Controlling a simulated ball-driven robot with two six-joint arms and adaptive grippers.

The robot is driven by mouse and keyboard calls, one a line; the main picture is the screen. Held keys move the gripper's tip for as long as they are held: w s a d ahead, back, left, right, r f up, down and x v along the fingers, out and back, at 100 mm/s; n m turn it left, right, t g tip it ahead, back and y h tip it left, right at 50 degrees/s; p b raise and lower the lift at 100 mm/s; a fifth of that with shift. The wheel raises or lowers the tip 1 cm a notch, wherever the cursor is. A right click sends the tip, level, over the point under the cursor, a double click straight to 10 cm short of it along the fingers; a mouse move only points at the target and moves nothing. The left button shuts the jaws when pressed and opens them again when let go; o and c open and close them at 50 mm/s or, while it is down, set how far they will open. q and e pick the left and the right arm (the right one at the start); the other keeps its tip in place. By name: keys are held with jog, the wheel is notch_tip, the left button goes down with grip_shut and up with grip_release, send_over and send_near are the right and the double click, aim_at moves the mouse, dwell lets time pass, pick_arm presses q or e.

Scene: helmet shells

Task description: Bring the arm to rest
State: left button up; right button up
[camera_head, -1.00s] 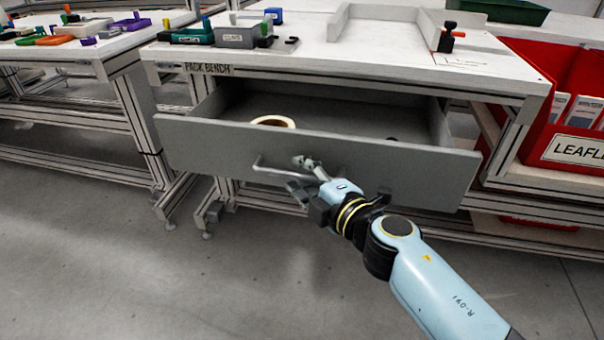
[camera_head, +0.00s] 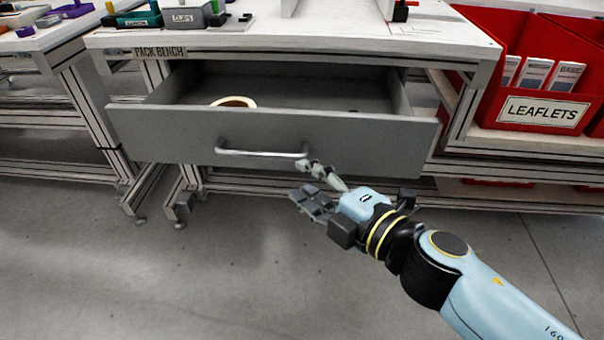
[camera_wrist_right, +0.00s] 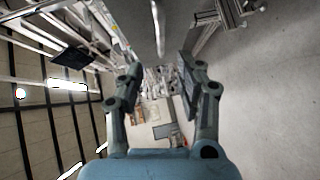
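My right gripper (camera_head: 312,184) is just in front of and below the right end of the drawer handle (camera_head: 262,154) in the head view. Its fingers are spread apart with nothing between them. In the right wrist view the open fingers (camera_wrist_right: 158,88) stand wide apart, and the handle bar (camera_wrist_right: 158,28) shows at the top, beyond the fingertips. The grey drawer (camera_head: 180,140) of the pack bench stands open, with a roll of tape (camera_head: 234,102) and a small dark item inside. My left gripper is not in view.
A red leaflets bin (camera_head: 490,100) stands on the right. A second bench (camera_head: 55,40) is at the left. The grey floor in front of the drawer is clear.

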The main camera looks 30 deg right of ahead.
jog(key=s+d+f+m+g+h+p, duration=0.1)
jog(key=s+d+f+m+g+p, duration=0.15)
jog(key=s+f, duration=0.45)
jog(key=s+d+f+m+g+h+p, duration=0.1)
jog(key=s+d+f+m+g, duration=0.25)
jog(key=f, duration=0.65)
jog(key=s+d+f+m+g+h+p, duration=0.2)
jog(key=s+f+m, duration=0.25)
jog(key=f, duration=0.45)
jog(key=s+d+f+m+g, duration=0.1)
jog(key=s+f+m+g, duration=0.2)
jog(key=s, duration=1)
jog(key=s+d+f+m+g, duration=0.1)
jog(key=s+f+m+g, duration=0.3)
jog(key=s, duration=0.9)
notch_tip(320, 180, down, 3)
jog(key=shift+s+d+r+m+g, duration=0.1)
jog(key=shift+s+d+m+g, duration=0.2)
jog(key=shift+d+m, duration=0.05)
